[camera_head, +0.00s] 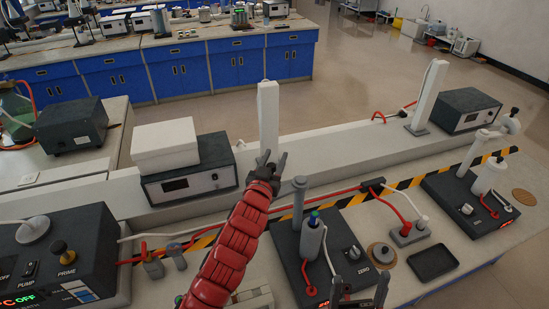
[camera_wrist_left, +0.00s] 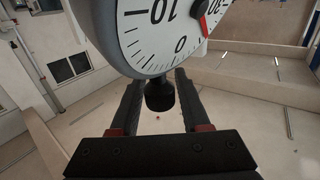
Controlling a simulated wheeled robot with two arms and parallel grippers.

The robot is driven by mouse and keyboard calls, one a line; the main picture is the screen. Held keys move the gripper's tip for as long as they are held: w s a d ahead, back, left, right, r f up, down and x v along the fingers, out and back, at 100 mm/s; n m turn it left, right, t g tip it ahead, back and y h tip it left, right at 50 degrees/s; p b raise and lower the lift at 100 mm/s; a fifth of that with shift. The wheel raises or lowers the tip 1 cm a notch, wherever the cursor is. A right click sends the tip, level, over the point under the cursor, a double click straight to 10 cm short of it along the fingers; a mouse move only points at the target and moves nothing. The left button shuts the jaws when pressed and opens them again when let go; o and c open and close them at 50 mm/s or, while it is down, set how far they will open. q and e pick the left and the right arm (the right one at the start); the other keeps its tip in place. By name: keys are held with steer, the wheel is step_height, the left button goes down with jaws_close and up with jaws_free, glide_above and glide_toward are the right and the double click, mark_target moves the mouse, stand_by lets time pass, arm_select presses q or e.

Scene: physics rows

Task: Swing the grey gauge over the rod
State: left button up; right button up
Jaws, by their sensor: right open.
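The grey gauge (camera_wrist_left: 110,45) fills the top of the left wrist view, its white dial facing the camera and a black knob (camera_wrist_left: 160,95) below it. My left gripper (camera_wrist_left: 158,82) has its fingers apart on either side of the knob, with gaps visible. The gauge hides part of the fingertips, so contact there is unclear. In the head view my left gripper (camera_head: 270,160) is in front of a white post; I cannot make out the gauge there. A grey rod (camera_head: 299,203) stands upright on a black unit to its right. My right gripper (camera_head: 360,285) is open and empty at the bottom edge.
A vial with a blue-green cap (camera_head: 313,222) stands beside the rod. A similar black unit (camera_head: 465,200) is at the right. A white post (camera_head: 268,120) rises behind my left gripper. Red cables and a black tray (camera_head: 433,262) lie on the bench.

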arm_select(q)
jaws_close()
stand_by(1.1)
